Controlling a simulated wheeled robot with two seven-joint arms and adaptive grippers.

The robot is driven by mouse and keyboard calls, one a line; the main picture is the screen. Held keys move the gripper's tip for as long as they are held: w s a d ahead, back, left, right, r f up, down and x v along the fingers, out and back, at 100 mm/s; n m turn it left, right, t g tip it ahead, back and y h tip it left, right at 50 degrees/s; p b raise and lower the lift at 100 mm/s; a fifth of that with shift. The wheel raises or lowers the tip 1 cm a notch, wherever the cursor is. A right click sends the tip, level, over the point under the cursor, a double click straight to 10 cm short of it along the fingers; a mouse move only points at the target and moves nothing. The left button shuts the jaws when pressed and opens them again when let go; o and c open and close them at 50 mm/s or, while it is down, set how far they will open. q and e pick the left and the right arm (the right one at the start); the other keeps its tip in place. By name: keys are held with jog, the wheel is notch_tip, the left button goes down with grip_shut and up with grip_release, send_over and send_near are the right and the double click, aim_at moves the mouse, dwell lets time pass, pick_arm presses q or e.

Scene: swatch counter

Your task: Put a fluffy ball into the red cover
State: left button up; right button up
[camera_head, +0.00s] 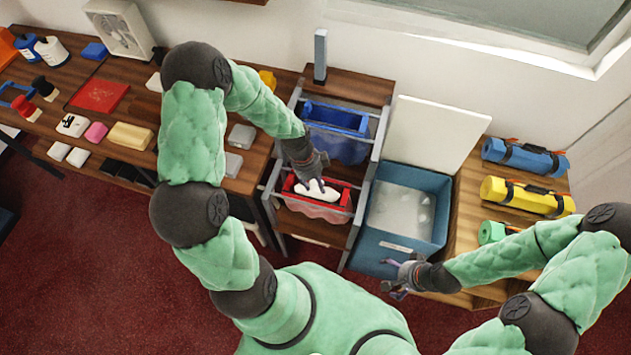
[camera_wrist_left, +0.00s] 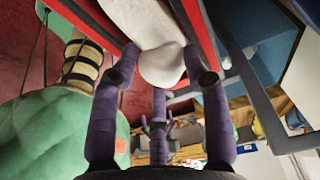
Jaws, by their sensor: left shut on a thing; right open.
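A red-rimmed container (camera_head: 346,199) with a pale see-through body sits in the lower part of the rack at the centre. A white, rounded, elongated thing (camera_head: 326,193) is at its opening; I cannot tell whether it is a fluffy ball. My left gripper (camera_head: 316,184) reaches down there and is shut on the white thing. In the left wrist view the white thing (camera_wrist_left: 160,62) is at the fingertips, between two red edges (camera_wrist_left: 200,38). Whether it touches the container floor is hidden. My right gripper (camera_head: 397,282) is open and apart, by the blue bin's front.
A blue container (camera_head: 340,118) sits behind the red one. A blue bin (camera_head: 372,245) with pale contents stands to the right. Rolled mats (camera_head: 525,195) lie further right. The left counter holds a flat red piece (camera_head: 100,95) and several small blocks.

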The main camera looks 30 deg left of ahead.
aim_at(315, 182)
pick_arm(q)
jog(key=shift+f, duration=0.15)
jog(key=o, duration=0.8)
jog(key=shift+c, duration=0.2)
jog(key=o, duration=0.5)
jog(key=shift+o, duration=0.2)
jog(key=shift+r+p, duration=2.3)
jog(key=shift+r, duration=0.7)
